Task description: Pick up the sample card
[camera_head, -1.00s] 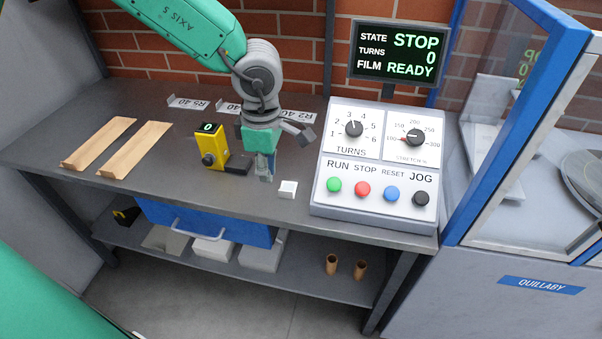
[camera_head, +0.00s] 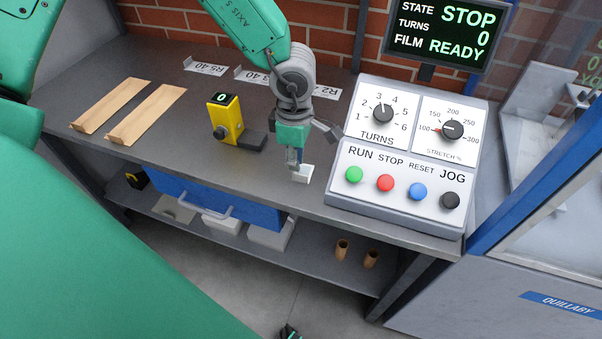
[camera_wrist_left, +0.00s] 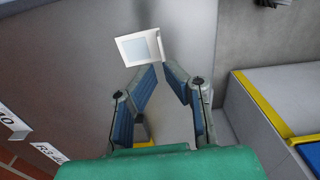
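The sample card (camera_head: 304,174) is a small white piece on the grey bench top, left of the control console. In the left wrist view the card (camera_wrist_left: 138,48) has a pale square face and a raised flap on its right edge. My left gripper (camera_head: 297,166) points down right at the card in the head view. In the left wrist view the fingertips of the left gripper (camera_wrist_left: 164,70) lean towards each other with a narrow gap, just short of the flap. I cannot tell whether they touch it.
The console (camera_head: 405,158) with knobs and coloured buttons stands close right of the card. A yellow device (camera_head: 225,118) with a dark block and two wooden trays (camera_head: 145,112) are to the left. Label cards (camera_head: 205,67) lie at the back. A blue drawer (camera_head: 215,197) hangs below.

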